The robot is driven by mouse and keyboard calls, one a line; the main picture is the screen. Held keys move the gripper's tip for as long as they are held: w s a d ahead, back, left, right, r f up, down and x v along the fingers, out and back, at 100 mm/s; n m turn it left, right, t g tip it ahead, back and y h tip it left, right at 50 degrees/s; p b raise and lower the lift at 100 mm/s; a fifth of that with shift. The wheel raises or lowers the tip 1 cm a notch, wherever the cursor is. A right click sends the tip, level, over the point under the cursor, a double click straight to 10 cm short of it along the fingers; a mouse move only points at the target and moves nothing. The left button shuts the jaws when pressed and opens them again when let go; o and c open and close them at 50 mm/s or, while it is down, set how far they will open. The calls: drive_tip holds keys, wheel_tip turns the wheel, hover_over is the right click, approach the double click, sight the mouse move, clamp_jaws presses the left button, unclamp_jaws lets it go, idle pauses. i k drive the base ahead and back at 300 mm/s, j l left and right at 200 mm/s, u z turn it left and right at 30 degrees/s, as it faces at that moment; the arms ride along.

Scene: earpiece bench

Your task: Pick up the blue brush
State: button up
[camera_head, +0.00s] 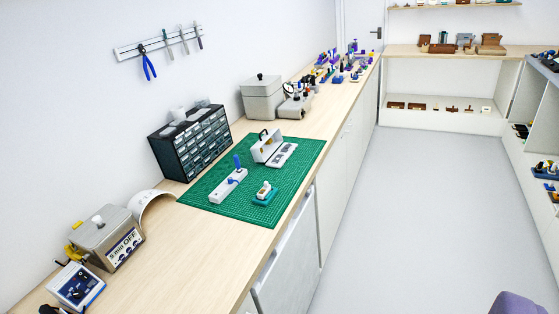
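A small upright blue item (237,161) stands at a white block (228,186) on the green cutting mat (289,182). It may be the blue brush, but it is too small to tell. The block has another blue mark on its top. A small teal piece (264,195) with a white top sits to the right of the block on the mat. My gripper is not in view.
The long wooden bench (175,255) runs along the left wall. A dark drawer cabinet (190,145), a white open case (268,147) and a grey box (262,98) stand on it. Blue-handled pliers (148,67) hang on a wall rail. The grey floor (430,200) at right is largely clear.

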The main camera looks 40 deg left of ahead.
sight(236, 158)
drive_tip(key=i+l, duration=0.2)
drive_tip(key=i, duration=0.2)
drive_tip(key=i+l, duration=0.15)
drive_tip(key=i, duration=0.25)
drive_tip(key=i+l+u, duration=0.1)
drive_tip(key=i, duration=0.35)
drive_tip(key=i+u, duration=0.3)
drive_tip(key=i, duration=0.2)
drive_tip(key=i+u, duration=0.3)
drive_tip(key=i, duration=0.15)
drive_tip(key=i+l+u, duration=0.3)
drive_tip(key=i, duration=0.15)
drive_tip(key=i+j+u, duration=0.15)
drive_tip(key=i+u, duration=0.2)
drive_tip(key=i+j+u, duration=0.1)
drive_tip(key=i+u, duration=0.65)
drive_tip(key=k+l, duration=0.05)
drive_tip(key=k, duration=0.05)
